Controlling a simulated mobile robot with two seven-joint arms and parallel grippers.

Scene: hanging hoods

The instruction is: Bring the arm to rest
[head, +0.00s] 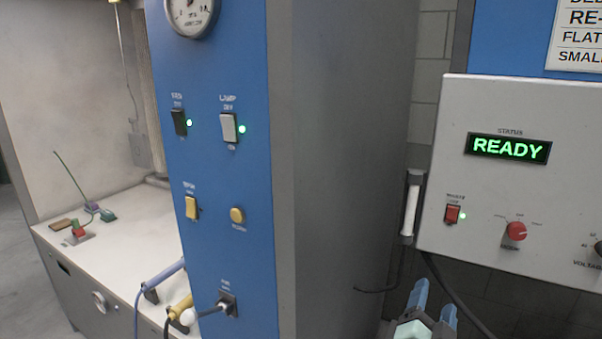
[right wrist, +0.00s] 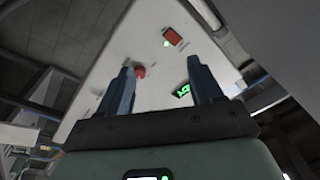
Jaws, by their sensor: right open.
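My right gripper (head: 432,300) shows at the bottom of the head view, to the right of the blue panel's grey side and below the light grey control box. Its two blue fingers are apart with nothing between them. In the right wrist view the open right gripper (right wrist: 158,92) points toward the control box (right wrist: 150,45), whose red switch (right wrist: 172,36) and red knob (right wrist: 139,71) show beyond the fingers. A gap seems to lie between the fingers and the box. My left gripper is in neither view.
The control box (head: 480,240) has a green READY display (head: 507,149). A blue panel (head: 215,290) carries several switches and a gauge (head: 190,14). A worktop (head: 125,215) with small tools lies at left. A white handle-like bar (head: 411,208) and a dark cable (head: 455,305) are near my right gripper.

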